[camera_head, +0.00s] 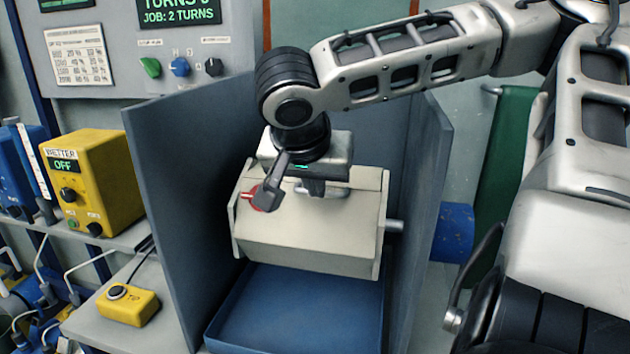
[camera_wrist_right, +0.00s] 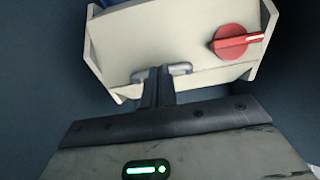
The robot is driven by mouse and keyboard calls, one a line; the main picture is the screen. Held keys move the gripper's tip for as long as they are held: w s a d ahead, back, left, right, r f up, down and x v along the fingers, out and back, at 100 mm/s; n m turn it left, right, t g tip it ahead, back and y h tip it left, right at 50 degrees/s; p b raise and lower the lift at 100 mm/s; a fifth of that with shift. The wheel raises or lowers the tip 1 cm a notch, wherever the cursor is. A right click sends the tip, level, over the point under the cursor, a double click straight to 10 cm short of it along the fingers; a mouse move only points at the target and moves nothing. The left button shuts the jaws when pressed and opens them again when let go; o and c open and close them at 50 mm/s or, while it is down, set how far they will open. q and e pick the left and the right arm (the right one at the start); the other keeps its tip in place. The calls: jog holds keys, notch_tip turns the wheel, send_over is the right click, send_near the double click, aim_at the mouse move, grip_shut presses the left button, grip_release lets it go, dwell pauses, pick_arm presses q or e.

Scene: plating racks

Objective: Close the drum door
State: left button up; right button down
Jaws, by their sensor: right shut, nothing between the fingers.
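The beige drum (camera_head: 310,235) hangs between grey side walls. In the right wrist view the pale face of the drum door (camera_wrist_right: 135,35) carries a grey bar handle (camera_wrist_right: 181,68) and a red round knob (camera_wrist_right: 228,33) with a pale stripe. In the head view the knob (camera_head: 247,196) is partly hidden by a dark part of my wrist. My right gripper (camera_head: 314,188) is shut and empty, its fingertips (camera_wrist_right: 160,73) at the handle, seemingly touching or just beside it. I cannot tell whether the door sits fully flush. My left gripper is out of view.
A blue tray (camera_head: 290,335) lies below the drum. Grey walls (camera_head: 175,200) stand close on both sides. A yellow wetter box (camera_head: 100,180), reading OFF, and a yellow button box (camera_head: 130,305) stand at left. A control panel (camera_head: 150,70) is behind.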

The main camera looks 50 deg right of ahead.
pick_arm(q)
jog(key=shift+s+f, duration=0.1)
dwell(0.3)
